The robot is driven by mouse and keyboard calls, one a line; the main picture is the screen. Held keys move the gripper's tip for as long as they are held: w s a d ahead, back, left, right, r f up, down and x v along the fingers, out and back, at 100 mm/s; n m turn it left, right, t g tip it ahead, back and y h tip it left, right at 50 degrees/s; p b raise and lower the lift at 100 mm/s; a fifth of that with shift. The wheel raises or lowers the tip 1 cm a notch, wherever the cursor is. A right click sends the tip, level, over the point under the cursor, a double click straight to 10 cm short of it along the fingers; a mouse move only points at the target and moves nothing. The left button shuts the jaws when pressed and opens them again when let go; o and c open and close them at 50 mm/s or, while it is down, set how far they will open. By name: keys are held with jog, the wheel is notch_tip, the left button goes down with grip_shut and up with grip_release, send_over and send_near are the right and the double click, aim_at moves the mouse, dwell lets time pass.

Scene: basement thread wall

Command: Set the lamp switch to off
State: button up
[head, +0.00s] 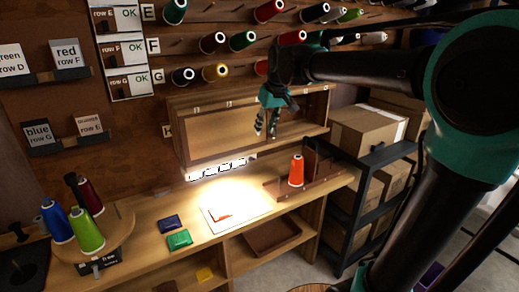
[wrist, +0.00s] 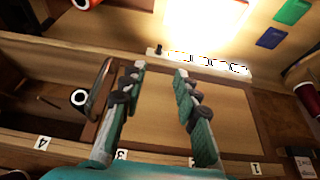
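The lamp is a pale strip (head: 218,168) under the front edge of the wall cabinet, and it is lit, throwing a bright patch on the bench. It also shows in the wrist view (wrist: 205,63), upside down relative to the head view. A small dark knob (wrist: 158,49), apparently the lamp switch, stands at one end of the strip; its setting is too small to tell. My gripper (head: 265,131) is in front of the cabinet, above the strip's right end. In the wrist view my gripper (wrist: 160,70) is open and empty, its fingertips on either side of the knob's line.
The wooden cabinet (head: 215,140) is close behind my gripper. An orange spool (head: 296,171) stands on the bench right of the lit paper (head: 236,211). Several spools stand on a round turntable (head: 113,240) at left. A shelf with boxes (head: 366,130) is at right.

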send_near(253, 159)
jog(key=x, duration=0.8)
jog(key=shift+w+d+f, duration=0.1)
jog(key=shift+w+f, duration=0.1)
jog(key=shift+w, duration=0.2)
grip_shut()
